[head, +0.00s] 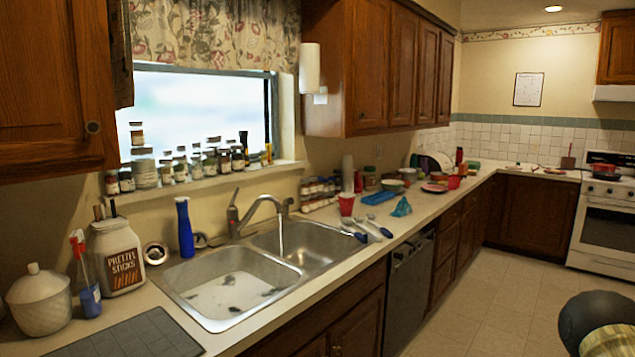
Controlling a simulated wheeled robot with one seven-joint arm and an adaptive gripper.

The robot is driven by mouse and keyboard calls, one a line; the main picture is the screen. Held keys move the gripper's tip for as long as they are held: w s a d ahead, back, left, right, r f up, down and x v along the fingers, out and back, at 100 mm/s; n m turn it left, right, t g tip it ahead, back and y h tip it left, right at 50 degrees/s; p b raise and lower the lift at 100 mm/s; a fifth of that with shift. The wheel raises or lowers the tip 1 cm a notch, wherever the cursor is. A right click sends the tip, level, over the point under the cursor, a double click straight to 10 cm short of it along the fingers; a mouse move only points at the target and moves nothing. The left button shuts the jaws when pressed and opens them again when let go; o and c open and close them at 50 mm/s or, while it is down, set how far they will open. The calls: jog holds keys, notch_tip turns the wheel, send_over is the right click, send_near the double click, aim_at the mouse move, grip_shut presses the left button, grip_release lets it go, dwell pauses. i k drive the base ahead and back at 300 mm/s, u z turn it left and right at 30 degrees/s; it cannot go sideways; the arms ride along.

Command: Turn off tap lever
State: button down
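The metal tap (262,203) stands behind the double-bowl sink (228,321), with its curved spout reaching over the bowls. The tap lever (236,197) rises at the left of the tap's base and points up; a reddish part shows just below it. A thin pale stream of water (281,236) runs down from the spout near the divider between the bowls. Whitish water or foam with dark bits lies in the left bowl. My gripper is not in view, and nothing touches the lever.
A blue bottle (185,228) stands left of the tap, near the pretzel jar (118,258) and a spray bottle (86,280). Jars line the sill.

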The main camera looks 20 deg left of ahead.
aim_at(235, 195)
jog(key=z, duration=0.3)
jog(key=i, duration=1.9)
jog(key=u, duration=1.4)
